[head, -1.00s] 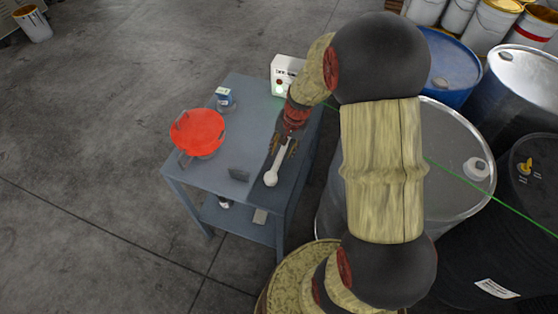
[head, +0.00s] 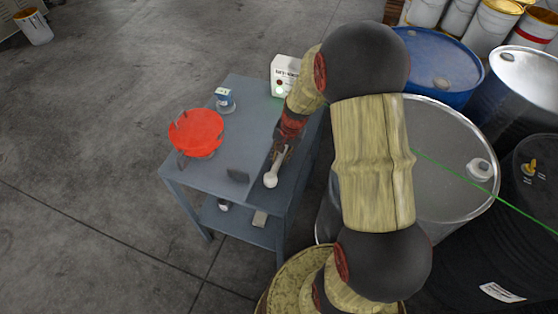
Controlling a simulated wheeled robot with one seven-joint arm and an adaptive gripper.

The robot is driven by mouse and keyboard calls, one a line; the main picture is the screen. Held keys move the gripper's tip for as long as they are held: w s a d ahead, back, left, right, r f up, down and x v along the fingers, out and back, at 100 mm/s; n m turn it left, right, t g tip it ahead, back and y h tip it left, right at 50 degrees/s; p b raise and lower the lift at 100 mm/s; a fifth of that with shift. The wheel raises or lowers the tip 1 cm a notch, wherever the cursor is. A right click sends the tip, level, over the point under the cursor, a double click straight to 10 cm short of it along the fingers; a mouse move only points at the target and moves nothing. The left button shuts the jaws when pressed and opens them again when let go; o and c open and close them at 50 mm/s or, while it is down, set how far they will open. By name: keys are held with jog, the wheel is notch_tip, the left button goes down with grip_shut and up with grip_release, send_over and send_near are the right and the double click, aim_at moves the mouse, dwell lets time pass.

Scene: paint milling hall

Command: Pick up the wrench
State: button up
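The pale wrench (head: 272,177) lies on the blue-grey table (head: 246,112), near its right edge. Its rounded light end shows below my gripper; its shaft runs up toward the fingers. My gripper (head: 280,153) points down at the upper part of the wrench. The fingers are small and dark and partly overlap the shaft, so I cannot tell whether they are open or shut on it.
Drums, including a blue one (head: 437,68), crowd the right.

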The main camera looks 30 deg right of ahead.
grip_shut()
jog(key=shift+r, duration=0.15)
dwell(0.4)
